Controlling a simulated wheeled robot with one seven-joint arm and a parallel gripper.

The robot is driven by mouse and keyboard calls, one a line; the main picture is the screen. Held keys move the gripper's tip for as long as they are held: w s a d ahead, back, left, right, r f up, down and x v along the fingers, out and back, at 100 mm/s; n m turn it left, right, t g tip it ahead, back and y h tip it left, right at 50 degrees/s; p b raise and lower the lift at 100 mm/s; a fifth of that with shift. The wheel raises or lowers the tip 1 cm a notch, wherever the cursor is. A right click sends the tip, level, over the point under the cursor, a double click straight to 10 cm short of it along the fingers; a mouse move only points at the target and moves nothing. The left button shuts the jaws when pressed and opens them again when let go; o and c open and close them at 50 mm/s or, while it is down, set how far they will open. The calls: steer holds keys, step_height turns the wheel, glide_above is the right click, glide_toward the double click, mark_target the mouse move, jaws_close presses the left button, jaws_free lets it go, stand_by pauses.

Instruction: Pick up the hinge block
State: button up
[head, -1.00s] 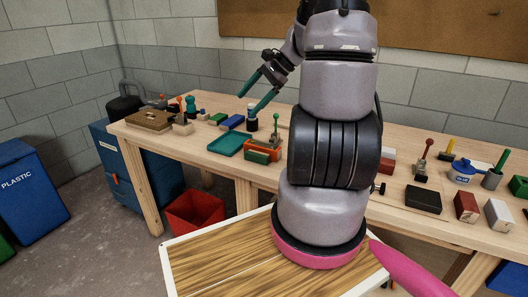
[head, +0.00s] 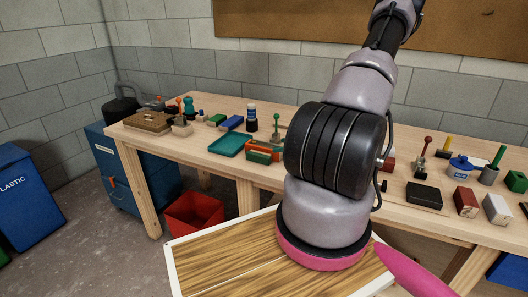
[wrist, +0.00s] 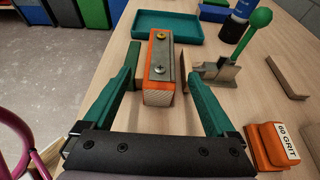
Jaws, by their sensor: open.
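The hinge block (wrist: 158,88) appears to be the orange block with a grey metal plate and two round screw heads on top. It stands on the bench in the middle of the wrist view. It also shows in the head view (head: 277,154), just left of my arm. My gripper (wrist: 162,77) is open, its teal fingers to the left and right of the block, with gaps on both sides. Nothing is held. My gripper is not visible in the head view.
A dark green block (wrist: 133,66) stands close on the left, and a thin brown piece is close on the right. A green-knobbed lever (wrist: 258,22) on a grey base stands at the right. An orange grit block (wrist: 268,146) lies nearer right. A teal tray (wrist: 167,25) lies beyond.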

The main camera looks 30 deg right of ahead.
mark_target(273, 146)
steer(key=x, duration=0.5)
jaws_close()
